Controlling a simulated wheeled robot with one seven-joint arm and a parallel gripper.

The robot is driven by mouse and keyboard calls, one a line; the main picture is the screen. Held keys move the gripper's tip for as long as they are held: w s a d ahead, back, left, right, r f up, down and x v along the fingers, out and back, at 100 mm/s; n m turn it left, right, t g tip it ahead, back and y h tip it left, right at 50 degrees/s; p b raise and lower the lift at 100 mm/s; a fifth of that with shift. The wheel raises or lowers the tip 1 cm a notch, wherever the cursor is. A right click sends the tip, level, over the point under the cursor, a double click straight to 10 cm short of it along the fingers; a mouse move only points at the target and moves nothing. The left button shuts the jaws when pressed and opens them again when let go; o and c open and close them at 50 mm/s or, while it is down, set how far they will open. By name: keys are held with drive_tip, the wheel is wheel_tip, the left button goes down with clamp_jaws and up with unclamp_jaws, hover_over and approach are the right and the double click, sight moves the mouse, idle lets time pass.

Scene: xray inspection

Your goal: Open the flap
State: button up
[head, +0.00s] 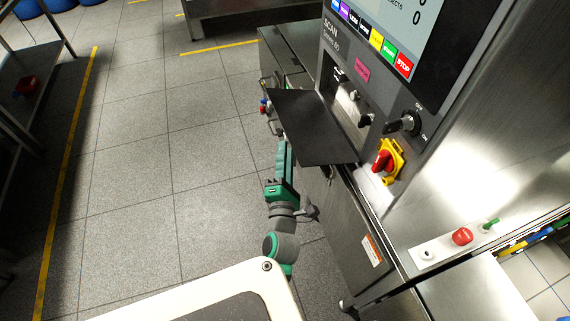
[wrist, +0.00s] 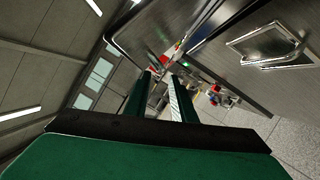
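The flap (head: 312,128) is a flat black plate on the front of the grey scanner in the head view. It juts out from the panel, and the recess behind it is exposed, with a key-type switch and small connectors in it. My green gripper (head: 284,155) is at the flap's lower left edge, pointing up in the picture; whether it touches the flap cannot be told. In the wrist view, my gripper's two fingers (wrist: 162,97) stand apart with nothing between them. I cannot pick out the flap for certain in that view.
A yellow-and-red rotary switch (head: 386,161) and a black key switch (head: 405,124) sit right of the flap. A red button (head: 462,237) is on the lower steel ledge. The tiled floor (head: 170,170) left of the scanner is clear. A dark shelf (head: 25,90) stands far left.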

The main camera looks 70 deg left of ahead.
drive_tip(key=shift+v, duration=1.7)
drive_tip(key=w+d+f+m+t+h, duration=0.25)
drive_tip(key=d+m, duration=0.35)
drive_tip(key=d, duration=0.3)
drive_tip(key=w+d+f+m+t+h, duration=0.1)
drive_tip(key=d+f+m+t+h, duration=0.1)
drive_tip(key=d+f+m+h, duration=0.35)
drive_tip(key=w+d+f+m+t+h, duration=0.1)
drive_tip(key=w+d+m+t, duration=0.1)
drive_tip(key=d+m, duration=0.75)
drive_tip(key=s+d+m+h, duration=0.4)
drive_tip(key=d+m, duration=0.3)
drive_tip(key=d, duration=0.3)
drive_tip(key=s+d+m+h, duration=0.5)
drive_tip(key=s+d+m, duration=0.2)
drive_tip(key=d, duration=0.4)
drive_tip(key=shift+s+f+m, duration=0.3)
drive_tip(key=shift+d+t, duration=0.1)
drive_tip(key=shift+t, duration=0.15)
